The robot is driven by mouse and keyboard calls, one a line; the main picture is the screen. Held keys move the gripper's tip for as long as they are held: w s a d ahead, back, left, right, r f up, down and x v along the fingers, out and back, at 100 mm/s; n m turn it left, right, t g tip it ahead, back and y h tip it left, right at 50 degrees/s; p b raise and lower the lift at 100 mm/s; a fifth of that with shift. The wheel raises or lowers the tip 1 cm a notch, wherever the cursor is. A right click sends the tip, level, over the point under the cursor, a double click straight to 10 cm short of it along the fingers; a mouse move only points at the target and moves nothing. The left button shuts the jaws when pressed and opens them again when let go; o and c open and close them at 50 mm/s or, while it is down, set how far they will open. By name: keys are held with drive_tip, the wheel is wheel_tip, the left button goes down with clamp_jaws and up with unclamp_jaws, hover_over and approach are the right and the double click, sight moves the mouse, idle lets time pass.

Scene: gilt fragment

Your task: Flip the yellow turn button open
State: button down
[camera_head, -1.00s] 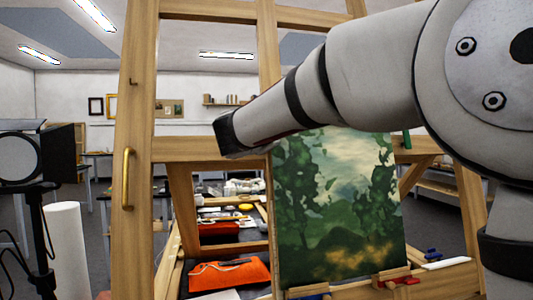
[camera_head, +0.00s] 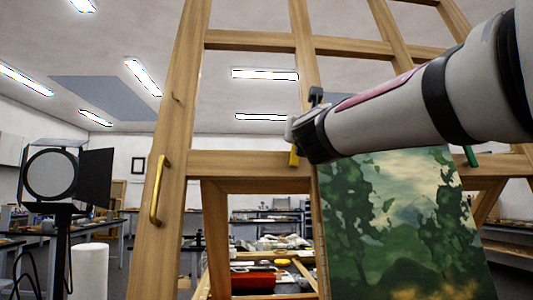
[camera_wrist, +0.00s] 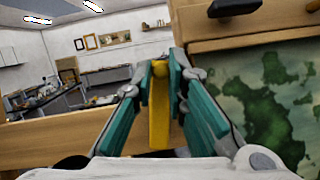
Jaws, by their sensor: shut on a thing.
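The yellow turn button (camera_head: 294,157) hangs upright on the wooden frame's crossbar, just left of the painting's top corner, with its upper part hidden by my wrist. In the wrist view the yellow turn button (camera_wrist: 159,112) is a long vertical bar between my teal fingers. My gripper (camera_wrist: 165,66) is closed on it, with the fingertips at either side of its upper part. In the head view my gripper is mostly hidden by my wrist.
A green painted canvas (camera_head: 400,225) stands right of the button. A green turn button (camera_head: 470,156) is on the crossbar further right. A brass handle (camera_head: 159,190) is on the left post. A black studio lamp (camera_head: 50,177) stands far left.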

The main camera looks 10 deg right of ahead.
drive_tip(key=shift+a+f+n+y+b, duration=0.1)
drive_tip(key=shift+a+n+y+b, duration=0.2)
drive_tip(key=shift+n+y+b, duration=0.4)
drive_tip(key=shift+a+n+y+b, duration=0.25)
drive_tip(key=shift+n+y+b, duration=0.2)
drive_tip(key=shift+n, duration=0.45)
drive_tip(key=c, duration=1.6)
unclamp_jaws()
drive_tip(key=v, duration=1.2)
drive_tip(key=shift+f, duration=0.15)
drive_tip(key=shift+d, duration=0.1)
